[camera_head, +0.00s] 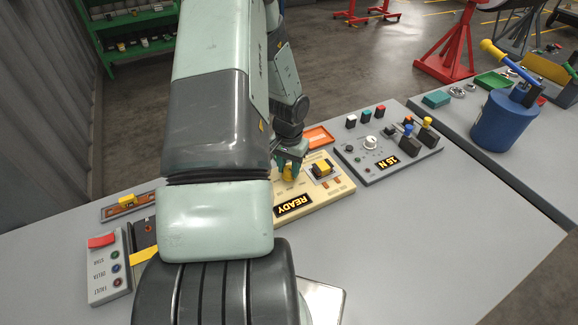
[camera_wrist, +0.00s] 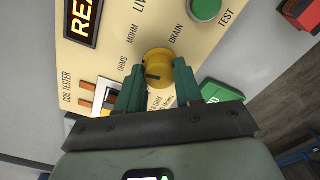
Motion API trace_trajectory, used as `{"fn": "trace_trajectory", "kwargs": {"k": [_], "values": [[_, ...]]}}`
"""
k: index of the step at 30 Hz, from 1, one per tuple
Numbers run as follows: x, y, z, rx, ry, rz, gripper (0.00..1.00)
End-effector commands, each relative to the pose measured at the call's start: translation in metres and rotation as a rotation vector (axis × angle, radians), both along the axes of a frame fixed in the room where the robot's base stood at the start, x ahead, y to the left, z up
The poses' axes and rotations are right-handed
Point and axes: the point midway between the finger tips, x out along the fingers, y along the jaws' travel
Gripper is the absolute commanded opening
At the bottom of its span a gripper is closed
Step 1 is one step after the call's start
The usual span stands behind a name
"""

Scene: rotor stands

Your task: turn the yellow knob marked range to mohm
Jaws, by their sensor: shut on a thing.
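The yellow range knob (camera_wrist: 160,66) sits on the cream coil tester panel (camera_wrist: 108,62) in the wrist view. The labels OHMS, MOHM and DRAIN stand around it. A dark mark shows on the knob's near face, but I cannot tell exactly which label it points to. My gripper (camera_wrist: 159,88) is shut on the knob, with one teal finger on each side. In the head view, my gripper (camera_head: 290,160) reaches down to the yellow knob (camera_head: 288,174) on the cream panel (camera_head: 322,194), which has a READY display.
A green TEST button (camera_wrist: 206,8) is close to the knob. A grey box (camera_head: 108,268) with a red switch is at the left. The front right of the table is clear.

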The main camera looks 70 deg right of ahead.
Motion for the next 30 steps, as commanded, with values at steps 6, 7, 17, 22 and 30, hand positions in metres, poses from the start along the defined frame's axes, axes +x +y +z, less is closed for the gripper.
{"fn": "trace_trajectory", "kwargs": {"k": [6, 7, 17, 22, 30], "values": [[0.0004, 0.0, 0.0003, 0.0, 0.0, -0.205, 0.05], [0.0004, -0.0001, 0.0004, 0.0, 0.0, -0.233, 0.05], [0.0004, -0.0004, 0.0006, -0.001, 0.0, -0.505, 0.05], [0.0005, -0.0003, 0.0006, 0.0, -0.001, -0.602, 0.05], [0.0002, -0.0005, 0.0006, -0.001, 0.0, -0.683, 0.05]]}}
